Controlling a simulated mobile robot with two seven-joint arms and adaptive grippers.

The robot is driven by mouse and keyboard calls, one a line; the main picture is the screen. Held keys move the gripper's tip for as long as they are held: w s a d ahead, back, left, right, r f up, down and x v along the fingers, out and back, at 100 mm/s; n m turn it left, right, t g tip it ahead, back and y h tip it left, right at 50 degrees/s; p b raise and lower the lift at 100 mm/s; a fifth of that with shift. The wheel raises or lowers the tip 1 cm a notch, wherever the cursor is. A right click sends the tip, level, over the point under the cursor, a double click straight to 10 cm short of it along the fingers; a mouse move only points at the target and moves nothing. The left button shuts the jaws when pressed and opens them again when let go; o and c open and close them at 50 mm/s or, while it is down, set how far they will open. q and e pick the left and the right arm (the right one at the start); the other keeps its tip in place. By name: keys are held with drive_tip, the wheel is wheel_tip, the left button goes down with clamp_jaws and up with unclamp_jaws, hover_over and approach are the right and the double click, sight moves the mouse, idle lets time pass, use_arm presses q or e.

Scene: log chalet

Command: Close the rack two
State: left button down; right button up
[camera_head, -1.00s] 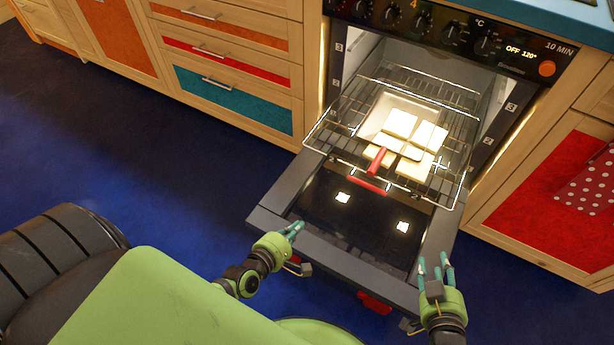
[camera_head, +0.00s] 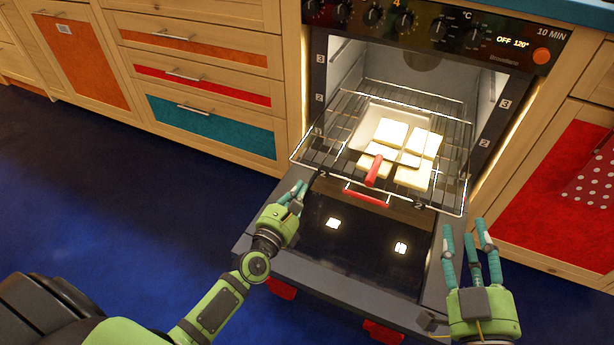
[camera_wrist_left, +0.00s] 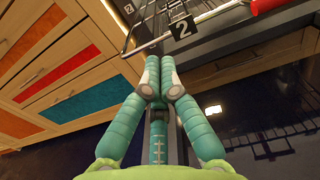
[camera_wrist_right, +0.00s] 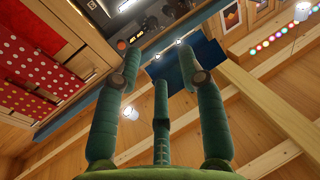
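The wire rack marked 2 (camera_head: 315,158) is pulled out of the oven over the lowered oven door (camera_head: 340,285). Its front has a red handle (camera_head: 366,196) and 2 labels at the corners; one label shows in the left wrist view (camera_wrist_left: 181,29). My left gripper (camera_head: 294,192) is below and in front of the rack's left front corner, with fingertips drawn together and nothing between them. Its contact with the rack cannot be told. My right gripper (camera_head: 470,238) is open and empty, beyond the door's right edge, right of the rack's front corner.
A light tray with a red grip (camera_head: 373,171) sits on the rack, bearing several pale square slices (camera_head: 391,132). Drawers (camera_head: 210,125) stand left of the oven and a red cupboard door (camera_head: 555,200) stands right. The blue floor at left is clear.

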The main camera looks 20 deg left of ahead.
sight(312, 169)
use_arm(q)
drive_tip(key=w, duration=0.4)
drive_tip(key=shift+w, duration=0.1)
drive_tip(key=shift+w+d, duration=0.1)
drive_tip(key=shift+w, duration=0.4)
use_arm(e)
drive_tip(key=shift+s+a+r+t+y, duration=0.15)
drive_tip(key=shift+r+t+y, duration=0.1)
drive_tip(key=shift+r, duration=0.3)
drive_tip(key=shift+s+a+r+t+y, duration=0.15)
drive_tip(key=shift+r+t, duration=0.15)
drive_tip(key=shift+r, duration=0.3)
drive_tip(key=shift+s+a+r+t+y, duration=0.15)
drive_tip(key=shift+r+t+y, duration=0.1)
drive_tip(key=shift+r, duration=0.3)
use_arm(q)
drive_tip(key=shift+b, duration=0.3)
